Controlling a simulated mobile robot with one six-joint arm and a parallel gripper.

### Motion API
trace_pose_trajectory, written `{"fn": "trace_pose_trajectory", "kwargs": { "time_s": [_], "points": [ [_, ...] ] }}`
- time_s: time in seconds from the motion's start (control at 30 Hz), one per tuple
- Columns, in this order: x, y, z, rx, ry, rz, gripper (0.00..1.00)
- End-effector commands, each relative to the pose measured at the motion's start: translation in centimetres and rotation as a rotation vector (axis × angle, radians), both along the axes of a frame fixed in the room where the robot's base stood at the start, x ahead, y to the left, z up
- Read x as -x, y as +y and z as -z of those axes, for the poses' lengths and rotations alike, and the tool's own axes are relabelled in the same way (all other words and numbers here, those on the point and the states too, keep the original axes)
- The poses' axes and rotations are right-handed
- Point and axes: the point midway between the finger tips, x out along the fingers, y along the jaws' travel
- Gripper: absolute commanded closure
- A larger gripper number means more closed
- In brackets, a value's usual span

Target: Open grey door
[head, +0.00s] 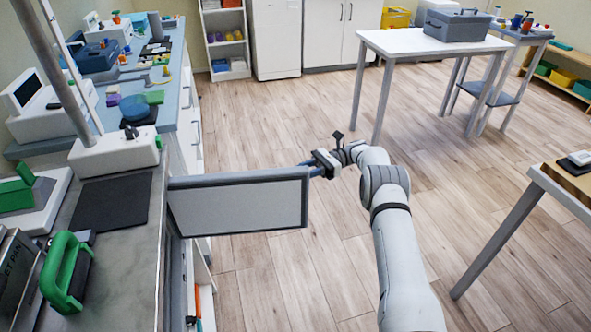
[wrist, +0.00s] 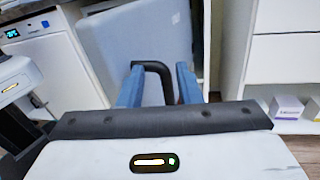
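The grey door (head: 237,207) stands swung out from the front of the left counter, its panel jutting into the room in the head view. In the wrist view the door's grey panel (wrist: 120,45) fills the upper middle, with a dark bar handle (wrist: 154,66) on it. My gripper (head: 312,168) is at the door's outer end. Its two blue fingers (wrist: 158,84) are spread apart with the handle between them. The left finger covers part of the handle; whether either finger touches it, I cannot tell.
The left counter (head: 120,255) carries a green-handled item (head: 66,272) and other equipment. A white table (head: 405,42) with a grey box (head: 457,25) stands at the back. Another table (head: 570,190) is at the right. The wooden floor between is clear.

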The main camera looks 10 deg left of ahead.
Motion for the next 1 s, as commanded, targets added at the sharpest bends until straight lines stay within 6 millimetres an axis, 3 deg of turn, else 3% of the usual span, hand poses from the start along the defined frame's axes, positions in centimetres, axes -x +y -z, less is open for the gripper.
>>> {"fn": "trace_pose_trajectory", "kwargs": {
  "time_s": [0.27, 0.47, 0.63, 1.0],
  "points": [
    [0.0, -0.2, 0.6, 0.005, 0.005, 0.008, 0.71],
    [0.0, -1.1, 0.6, 0.008, 0.056, 0.050, 0.87],
    [0.4, -2.8, 0.7, 0.014, 0.202, 0.154, 1.00],
    [3.2, -7.0, 1.1, 0.025, 0.590, 0.413, 1.00]
  ]
}}
